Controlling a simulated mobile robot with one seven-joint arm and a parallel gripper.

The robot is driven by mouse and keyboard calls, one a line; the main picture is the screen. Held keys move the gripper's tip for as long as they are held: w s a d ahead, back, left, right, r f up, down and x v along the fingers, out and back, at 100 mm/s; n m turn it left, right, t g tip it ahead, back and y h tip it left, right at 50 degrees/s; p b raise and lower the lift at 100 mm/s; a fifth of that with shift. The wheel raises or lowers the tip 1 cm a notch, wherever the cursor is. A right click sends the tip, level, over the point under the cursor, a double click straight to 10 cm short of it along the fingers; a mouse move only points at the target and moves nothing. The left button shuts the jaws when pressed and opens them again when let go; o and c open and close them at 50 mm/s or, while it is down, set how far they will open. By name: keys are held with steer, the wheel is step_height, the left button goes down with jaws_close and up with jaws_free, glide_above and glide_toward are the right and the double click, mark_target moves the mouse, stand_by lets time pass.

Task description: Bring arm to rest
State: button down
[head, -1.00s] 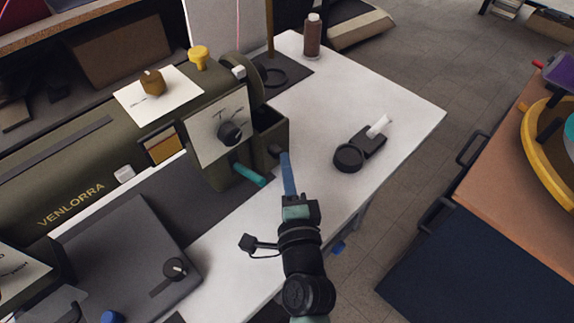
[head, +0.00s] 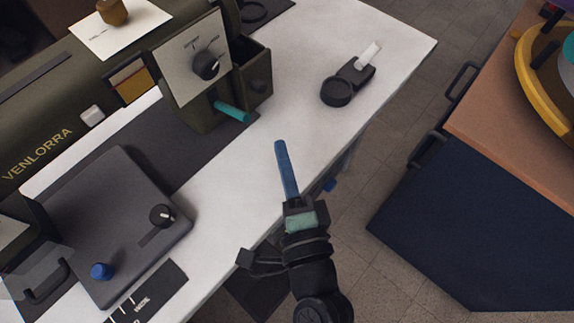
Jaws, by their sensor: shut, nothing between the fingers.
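My gripper (head: 281,146) shows in the lower middle of the head view, at the end of my black arm. Its blue fingers are together and point away from me, with nothing held. They appear over the white table top (head: 222,221), near its right-hand edge, apart from the machine. The height of the fingers above the table is hard to tell.
A dark green machine (head: 100,93) with a teal lever (head: 232,112) stands at the left. A black holder with a white handle (head: 337,91) lies on the table. A grey flat unit (head: 105,215) with knobs is lower left. A navy cabinet (head: 480,225) stands right, across a floor gap.

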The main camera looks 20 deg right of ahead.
steer(key=shift+s, duration=0.85)
steer(key=w+a+r+n+t+y, duration=0.25)
steer(key=r+n, duration=0.25)
steer(key=r, duration=0.5)
steer(key=w+a+r+n+t+y, duration=0.1)
steer(key=w+a+r+n+t, duration=0.25)
steer(key=r, duration=0.65)
steer(key=w+a+r+n+y, duration=0.1)
steer(key=w+a+r+n, duration=0.15)
steer(key=r+n, duration=0.55)
steer(key=s+r+n+t+h+p, duration=0.1)
steer(key=s+r+p, duration=0.1)
steer(key=r+p, duration=0.8)
steer(key=s+r+n+t+h+p, duration=0.1)
steer(key=r+p, duration=0.8)
steer(key=r, duration=1.9)
steer(key=shift+s+a+r+n+t+p, duration=0.15)
steer(key=shift+s+r+n+t+p, duration=0.35)
steer(key=shift+s+t, duration=0.45)
